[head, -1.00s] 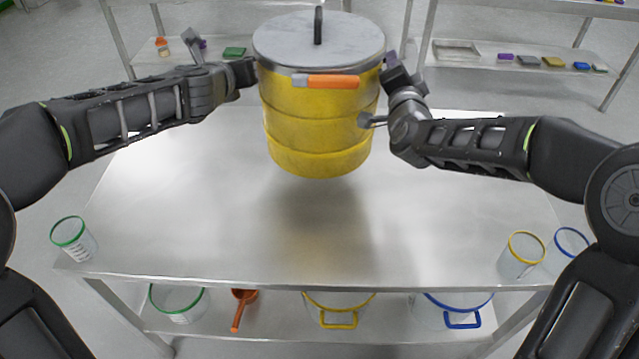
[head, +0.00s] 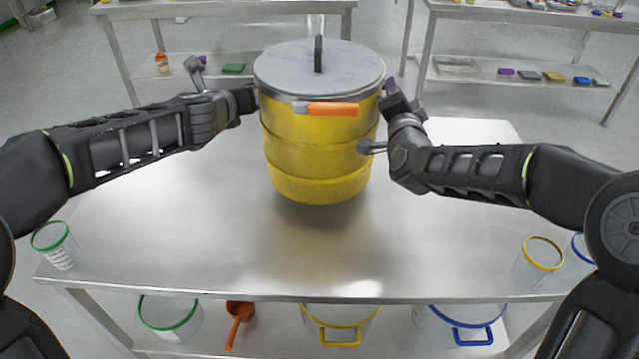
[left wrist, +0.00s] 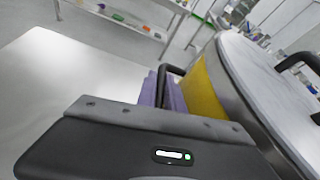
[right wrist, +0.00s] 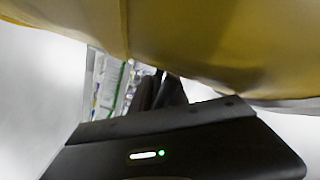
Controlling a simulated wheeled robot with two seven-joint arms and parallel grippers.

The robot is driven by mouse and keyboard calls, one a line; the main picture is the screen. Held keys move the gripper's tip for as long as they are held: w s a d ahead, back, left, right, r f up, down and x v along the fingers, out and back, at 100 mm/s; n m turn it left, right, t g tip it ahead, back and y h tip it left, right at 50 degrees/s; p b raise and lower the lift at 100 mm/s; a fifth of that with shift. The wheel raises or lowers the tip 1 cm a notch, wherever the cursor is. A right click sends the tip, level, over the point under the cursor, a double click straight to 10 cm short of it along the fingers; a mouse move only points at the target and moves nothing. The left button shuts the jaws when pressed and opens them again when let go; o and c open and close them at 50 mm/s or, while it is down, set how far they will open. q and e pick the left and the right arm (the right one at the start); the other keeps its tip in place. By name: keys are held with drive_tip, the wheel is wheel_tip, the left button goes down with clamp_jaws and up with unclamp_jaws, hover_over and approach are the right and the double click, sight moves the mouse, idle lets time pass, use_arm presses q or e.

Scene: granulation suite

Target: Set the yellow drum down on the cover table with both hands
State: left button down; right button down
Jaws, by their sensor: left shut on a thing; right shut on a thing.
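The yellow drum (head: 316,160) with a grey lid (head: 290,68), black lid handle and orange latch is upright above the middle of the steel cover table (head: 180,235). Its shadow lies close under its base; I cannot tell whether the base touches. My left gripper (head: 246,98) is shut on the drum's left side; in the left wrist view its purple pads (left wrist: 168,92) close around a dark side handle. My right gripper (head: 388,98) is shut on the drum's right side, its jaws mostly hidden. In the right wrist view the drum's yellow wall (right wrist: 190,35) fills the top.
A green-rimmed cup (head: 56,245) stands at the table's front left corner, a yellow-rimmed cup (head: 540,258) and a blue-rimmed cup at the front right. The lower shelf holds rimmed containers and an orange scoop (head: 238,318). The tabletop around the drum is clear.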

use_arm(q)
drive_tip(key=shift+d, duration=0.1)
